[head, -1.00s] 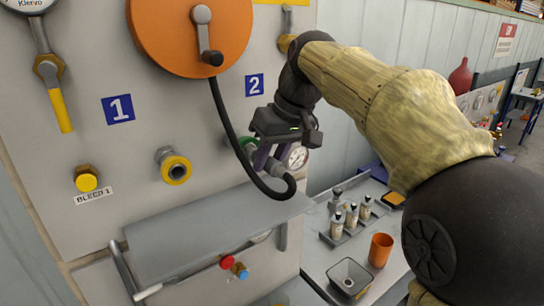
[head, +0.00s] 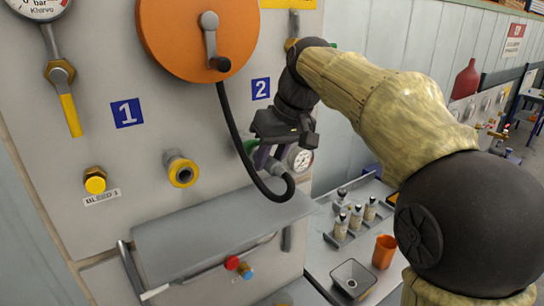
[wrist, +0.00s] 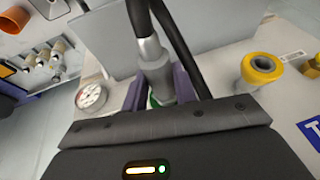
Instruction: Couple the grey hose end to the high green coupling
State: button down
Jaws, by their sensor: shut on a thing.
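My gripper (head: 263,157) is in front of the panel, below the blue 2 sign. In the wrist view its purple fingers (wrist: 159,88) are shut on the grey hose end (wrist: 154,68), a grey sleeve with a black hose running out of it. The green coupling (head: 249,146) shows partly behind my gripper in the head view. A bit of its green ring (wrist: 153,103) shows beside the hose end in the wrist view. The hose end is lined up close to the coupling; I cannot tell whether it is seated, as my fingers hide the joint.
The black hose (head: 236,136) hangs from the orange reel (head: 196,32) and loops below my gripper. A yellow-ringed coupling (head: 181,171) is to the left. A grey shelf (head: 205,240) juts out below. A dial gauge (head: 301,159) is close on the right.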

jog(key=shift+w+a, duration=0.15)
jog(key=c, duration=1)
grip_release()
jog(key=shift+w+a, duration=0.1)
jog(key=shift+w, duration=0.05)
jog(key=shift+c, duration=0.2)
jog(key=p+v, duration=0.2)
jog(key=v, duration=1.5)
jog(key=shift+r, duration=0.15)
